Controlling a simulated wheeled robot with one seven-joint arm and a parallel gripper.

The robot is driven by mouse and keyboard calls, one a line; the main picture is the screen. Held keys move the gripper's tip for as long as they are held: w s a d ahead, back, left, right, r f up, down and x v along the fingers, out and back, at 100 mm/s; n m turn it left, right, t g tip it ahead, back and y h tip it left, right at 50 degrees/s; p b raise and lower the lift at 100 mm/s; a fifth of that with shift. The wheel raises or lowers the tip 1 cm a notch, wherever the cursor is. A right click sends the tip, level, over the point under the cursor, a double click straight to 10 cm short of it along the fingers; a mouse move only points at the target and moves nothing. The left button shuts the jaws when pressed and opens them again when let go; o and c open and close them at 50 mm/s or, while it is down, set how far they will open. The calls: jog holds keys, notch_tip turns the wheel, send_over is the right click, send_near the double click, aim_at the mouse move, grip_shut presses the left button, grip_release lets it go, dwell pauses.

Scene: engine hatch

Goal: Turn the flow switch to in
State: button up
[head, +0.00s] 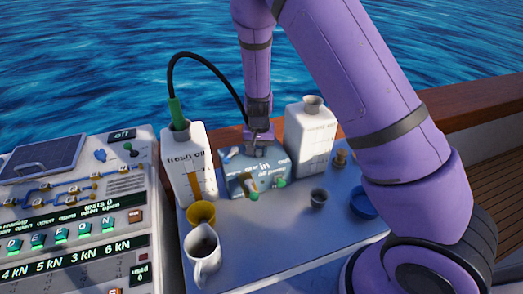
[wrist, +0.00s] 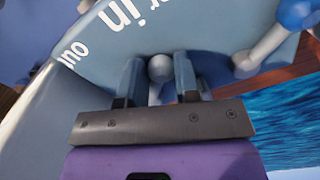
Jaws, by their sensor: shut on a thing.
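The blue-grey pump box (head: 238,180), lettered "in" and "oil pump", stands between two white bottles in the head view. My gripper (head: 258,142) is at the top back edge of this box. In the wrist view, the two fingers of my gripper (wrist: 159,78) are on either side of a small grey ball knob (wrist: 160,66), which looks like the handle of the flow switch, and are shut on it. In the head view my gripper hides the knob.
The fresh oil bottle (head: 182,160) with a green-ended black hose stands left, another white bottle (head: 310,145) right. A blue-balled lever (wrist: 275,40) is close right of my fingers.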

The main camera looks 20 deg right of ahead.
aim_at(258, 150)
jog(key=shift+w+a+r, duration=0.1)
jog(key=shift+w+a, duration=0.05)
jog(key=shift+w, duration=0.05)
dwell(0.3)
jog(key=o, duration=0.9)
jog(key=shift+c, duration=0.2)
jog(key=shift+o, duration=0.2)
notch_tip(258, 150, up, 11)
